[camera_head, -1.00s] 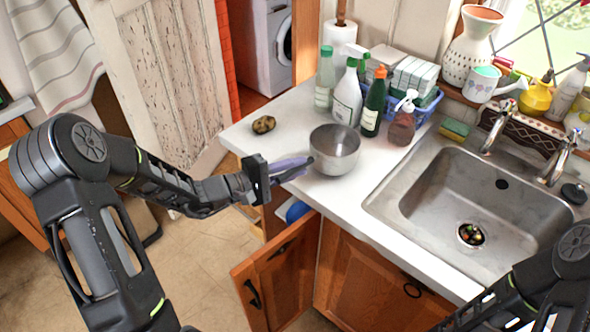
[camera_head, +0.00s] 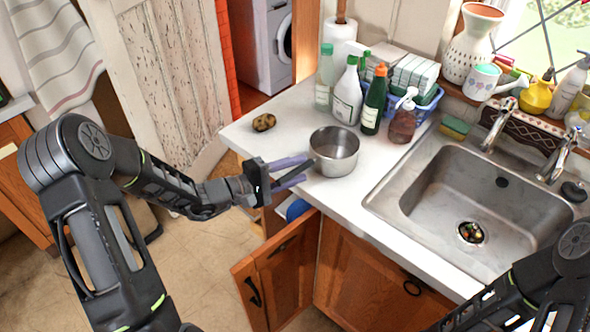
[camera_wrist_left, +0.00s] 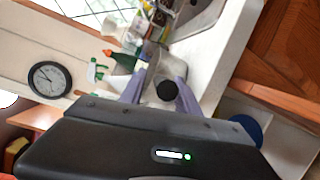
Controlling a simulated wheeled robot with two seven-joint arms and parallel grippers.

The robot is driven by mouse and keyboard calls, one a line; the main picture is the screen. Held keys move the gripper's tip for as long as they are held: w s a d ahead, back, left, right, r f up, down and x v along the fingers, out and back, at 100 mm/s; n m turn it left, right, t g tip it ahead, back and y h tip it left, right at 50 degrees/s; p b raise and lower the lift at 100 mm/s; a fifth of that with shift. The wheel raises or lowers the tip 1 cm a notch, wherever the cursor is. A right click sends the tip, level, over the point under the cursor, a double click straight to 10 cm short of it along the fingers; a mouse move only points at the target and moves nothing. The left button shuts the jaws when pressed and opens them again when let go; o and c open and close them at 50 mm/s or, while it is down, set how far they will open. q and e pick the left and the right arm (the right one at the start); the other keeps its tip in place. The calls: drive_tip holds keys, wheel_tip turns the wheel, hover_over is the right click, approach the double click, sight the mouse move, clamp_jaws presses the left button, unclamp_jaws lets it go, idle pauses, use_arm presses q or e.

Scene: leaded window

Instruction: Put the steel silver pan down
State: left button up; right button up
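The steel silver pan (camera_head: 345,160) sits upright on the white counter (camera_head: 385,205), left of the sink. Its dark handle (camera_head: 316,160) points left towards my left gripper (camera_head: 304,170). The gripper's two purple-grey fingers are spread apart, with the handle between them. In the left wrist view the round black handle end (camera_wrist_left: 166,91) shows between the fingers of the left gripper (camera_wrist_left: 160,75), with gaps beside it. My right arm shows at the lower right; its gripper is out of view.
A potato (camera_head: 263,122) lies left of the pan. Behind it stand several bottles, including a dark green one (camera_head: 373,105), and a blue basket (camera_head: 428,103). The sink (camera_head: 480,205) is to the right. An open cabinet door (camera_head: 278,272) is below the counter edge.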

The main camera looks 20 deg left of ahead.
use_arm(q)
drive_tip(key=shift+r, duration=0.1)
drive_tip(key=shift+r+p, duration=0.15)
drive_tip(key=shift+p, duration=0.15)
drive_tip(key=b+v, duration=0.3)
drive_tip(key=v, duration=0.9)
drive_tip(key=shift+f, duration=0.2)
drive_tip(key=shift+c, duration=0.2)
idle(0.7)
